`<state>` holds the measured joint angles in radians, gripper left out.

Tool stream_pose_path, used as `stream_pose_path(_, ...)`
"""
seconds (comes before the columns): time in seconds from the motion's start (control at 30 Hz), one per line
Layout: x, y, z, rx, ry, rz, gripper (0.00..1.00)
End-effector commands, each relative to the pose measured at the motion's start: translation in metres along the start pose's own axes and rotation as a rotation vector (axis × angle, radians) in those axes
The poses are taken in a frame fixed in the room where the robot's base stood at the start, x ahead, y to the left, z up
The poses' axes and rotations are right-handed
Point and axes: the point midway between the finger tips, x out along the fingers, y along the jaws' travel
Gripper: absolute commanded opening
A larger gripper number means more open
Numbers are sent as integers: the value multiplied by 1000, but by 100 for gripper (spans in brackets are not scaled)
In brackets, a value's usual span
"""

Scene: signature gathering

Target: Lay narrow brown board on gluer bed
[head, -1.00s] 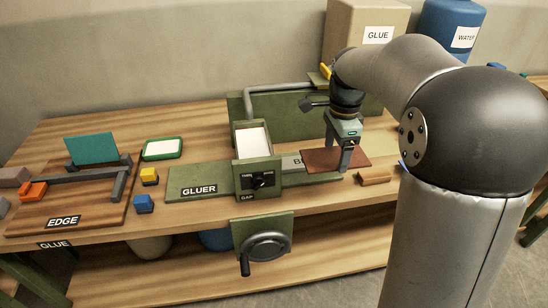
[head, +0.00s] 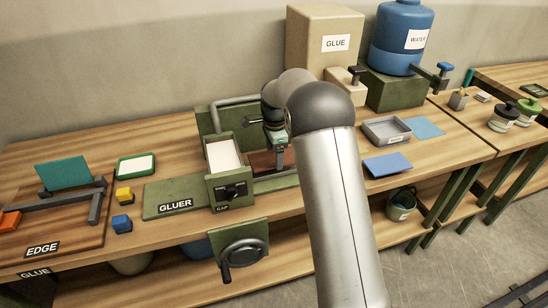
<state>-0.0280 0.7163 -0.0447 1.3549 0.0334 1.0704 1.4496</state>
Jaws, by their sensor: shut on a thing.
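A brown board (head: 261,160) shows in part at the right of the gluer's green housing (head: 229,188), close above or on the green bed (head: 275,184). My gripper (head: 279,164) points down and is shut on this board. My arm hides the board's right part, so I cannot tell its full width or whether it lies flat on the bed. The gluer's flat left end (head: 183,197) carries the GLUER label and is bare. The housing has a white top opening and a front knob.
A hand wheel (head: 243,253) hangs below the gluer. A grey tray (head: 386,131) and blue sheets (head: 387,164) lie right of my arm. A GLUE box (head: 325,45) stands behind.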

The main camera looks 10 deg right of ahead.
Motion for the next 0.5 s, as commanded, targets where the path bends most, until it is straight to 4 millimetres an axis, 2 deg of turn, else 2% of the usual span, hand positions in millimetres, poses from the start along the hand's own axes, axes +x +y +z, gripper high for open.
stream_pose_path(0.13,8,-7,-1,0,-1,1,54)
stream_pose_path(0.33,36,-6,0,0,-1,2,54)
stream_pose_path(0.5,38,-6,0,0,0,0,54)
